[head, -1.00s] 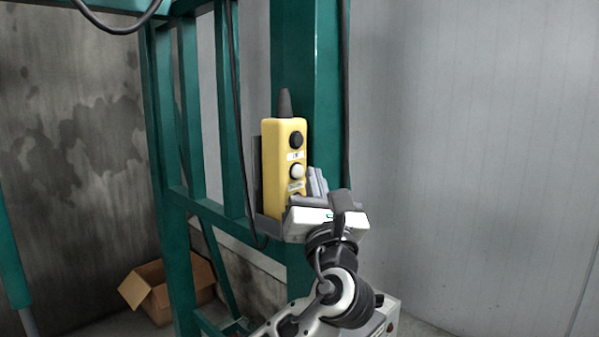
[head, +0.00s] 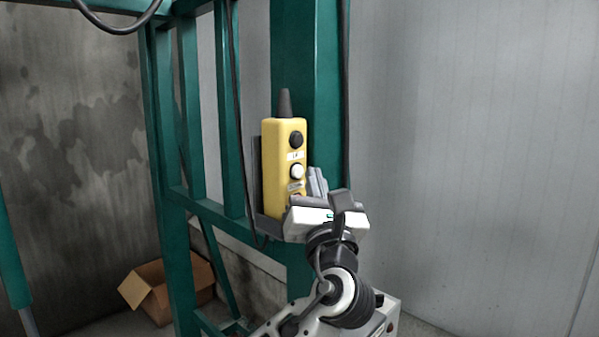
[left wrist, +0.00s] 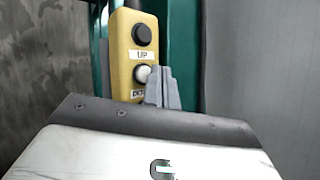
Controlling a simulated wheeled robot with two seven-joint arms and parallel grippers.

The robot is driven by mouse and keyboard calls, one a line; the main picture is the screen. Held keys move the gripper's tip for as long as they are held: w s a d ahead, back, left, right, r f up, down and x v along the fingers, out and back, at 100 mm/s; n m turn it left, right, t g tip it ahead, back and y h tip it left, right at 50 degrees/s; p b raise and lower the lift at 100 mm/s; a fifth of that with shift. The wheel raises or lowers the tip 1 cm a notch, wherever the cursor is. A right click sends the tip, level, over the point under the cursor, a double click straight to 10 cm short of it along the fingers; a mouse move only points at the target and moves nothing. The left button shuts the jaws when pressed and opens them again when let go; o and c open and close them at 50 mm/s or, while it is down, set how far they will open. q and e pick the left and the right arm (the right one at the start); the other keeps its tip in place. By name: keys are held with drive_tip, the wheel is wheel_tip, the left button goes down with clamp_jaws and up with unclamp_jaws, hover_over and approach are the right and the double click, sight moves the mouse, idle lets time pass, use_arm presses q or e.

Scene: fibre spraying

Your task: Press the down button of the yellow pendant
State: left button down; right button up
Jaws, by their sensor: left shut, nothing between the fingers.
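The yellow pendant (head: 271,172) hangs upright in a grey holder on a green post. It has a black button (head: 296,139) at the top and a white button (head: 296,171) below it. In the left wrist view the pendant (left wrist: 121,60) shows a label reading UP between these buttons, and a partly covered label starting with DO (left wrist: 137,94) under the white one. A lower button is mostly hidden by my gripper. My left gripper (head: 316,180) is shut and empty, its fingers (left wrist: 161,84) at the pendant's lower right front. I cannot tell whether they touch it. My right gripper is not in view.
The green steel frame (head: 310,70) stands behind the pendant, with dark cables along it. An open cardboard box (head: 165,290) sits on the floor at the lower left. A pale panelled wall (head: 470,150) fills the right; the space in front of it looks clear.

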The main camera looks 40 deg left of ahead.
use_arm(q)
drive_tip(key=shift+a, duration=0.15)
drive_tip(key=shift+a+p, duration=0.3)
drive_tip(key=shift+p, duration=0.05)
